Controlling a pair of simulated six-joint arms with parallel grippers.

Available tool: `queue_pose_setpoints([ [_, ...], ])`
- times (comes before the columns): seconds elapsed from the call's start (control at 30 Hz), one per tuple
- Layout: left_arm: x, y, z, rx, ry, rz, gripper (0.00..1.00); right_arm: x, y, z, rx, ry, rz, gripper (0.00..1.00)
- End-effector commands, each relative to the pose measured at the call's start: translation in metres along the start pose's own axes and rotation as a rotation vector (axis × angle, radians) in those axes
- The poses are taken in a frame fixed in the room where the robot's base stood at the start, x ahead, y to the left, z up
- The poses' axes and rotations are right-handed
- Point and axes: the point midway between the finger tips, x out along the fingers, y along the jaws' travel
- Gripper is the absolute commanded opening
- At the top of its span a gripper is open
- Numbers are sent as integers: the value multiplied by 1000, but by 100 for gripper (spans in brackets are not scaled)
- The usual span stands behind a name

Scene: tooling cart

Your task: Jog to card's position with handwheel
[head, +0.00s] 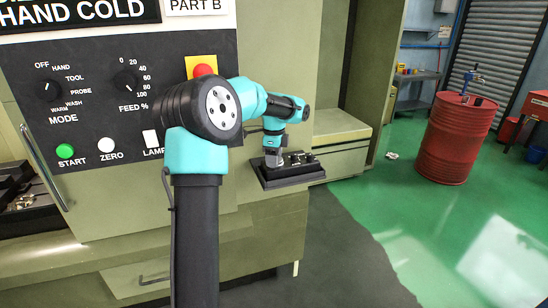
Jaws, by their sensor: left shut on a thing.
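My left gripper (273,158) points down, jaws shut, on a small part of the black box (290,178) that sticks out from the machine's front, right of the panel. That part appears to be the handwheel, but the jaws hide most of it. Small metallic pieces show on top of the box, right of the jaws. A white card (197,6) reading "PART B" is cut off by the top edge; no position value is readable on it. My right gripper is not in view.
The dark control panel (100,100) carries MODE (48,90) and FEED % (126,82) knobs, a green START button (65,151), a white ZERO button (107,145) and a red button (203,71). My arm crosses before its right part. A red drum (452,140) stands on open floor at right.

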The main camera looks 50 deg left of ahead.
Motion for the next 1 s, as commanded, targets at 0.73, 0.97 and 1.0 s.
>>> queue_pose_setpoints([
  [0.73,-1,2,0,-534,0,-1,34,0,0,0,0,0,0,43],
  [0.97,-1,3,-1,-753,1,-2,34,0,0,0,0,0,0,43],
  [1.0,-1,3,-1,-791,1,-2,34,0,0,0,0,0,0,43],
])
